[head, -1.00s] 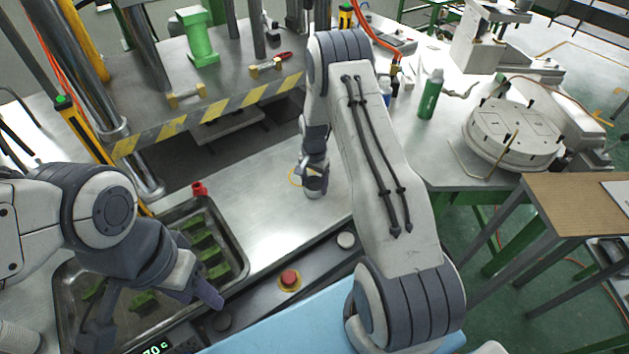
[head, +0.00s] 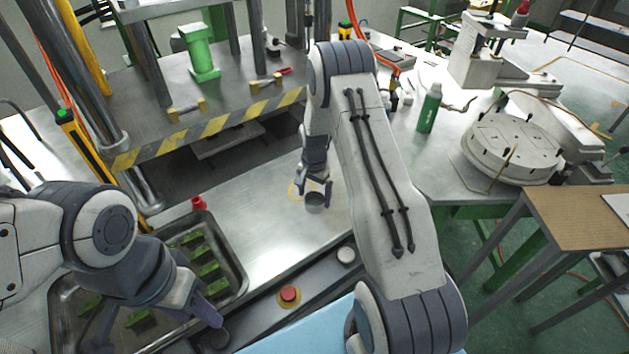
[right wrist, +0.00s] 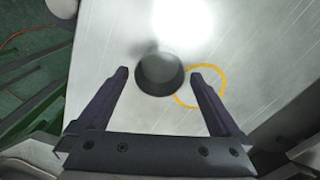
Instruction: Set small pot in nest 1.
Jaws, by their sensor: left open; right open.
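The small pot (head: 314,203) is a grey cylinder standing upright on the steel table. It also shows in the right wrist view (right wrist: 160,72), seen from above. A yellow ring (right wrist: 222,82) is marked on the table and shows in the head view (head: 292,192) too. The pot stands at the ring's edge and seems to overlap it; its base is hidden. My right gripper (right wrist: 159,75) is open, its fingers on either side of the pot with gaps visible. My left gripper (head: 155,320) is open and empty over the tray. No nest number is readable.
A metal tray (head: 236,250) with several green pieces is at the lower left, a red piece (head: 198,203) at its far rim. A red button (head: 288,294) is on the front panel. The striped press edge (head: 215,124) lies behind. Bare table surrounds the pot.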

